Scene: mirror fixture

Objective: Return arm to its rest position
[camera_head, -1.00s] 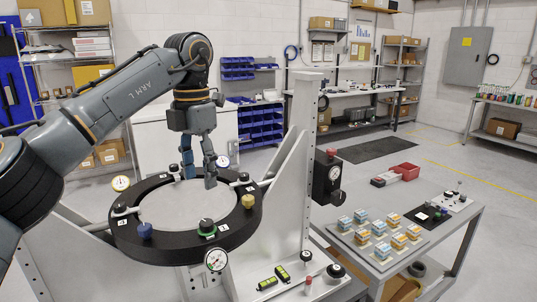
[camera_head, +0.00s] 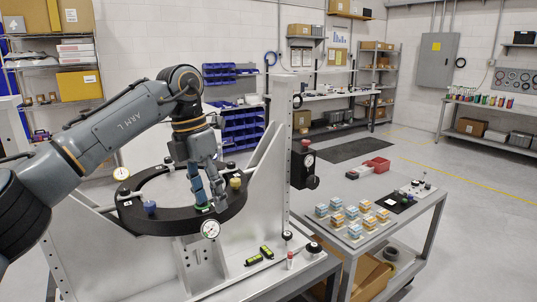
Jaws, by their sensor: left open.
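My left arm (camera_head: 110,128) comes in from the left and bends down over the mirror fixture. My left gripper (camera_head: 209,203) is open and points down at the front right part of the black ring (camera_head: 160,222). Its fingers are close above or around the green-based knob on the ring, which they largely hide. I cannot tell whether they touch it. A blue knob (camera_head: 150,207) and a yellow knob (camera_head: 235,184) stand on the ring. A dial gauge (camera_head: 210,229) sits at the ring's front. My right gripper is not in view.
A grey upright post (camera_head: 278,130) and slanted bracket stand right of the ring. A black box with a red knob (camera_head: 304,165) is mounted beside it. A cart (camera_head: 420,213) at right holds several small blocks (camera_head: 352,213). Floor beyond is open.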

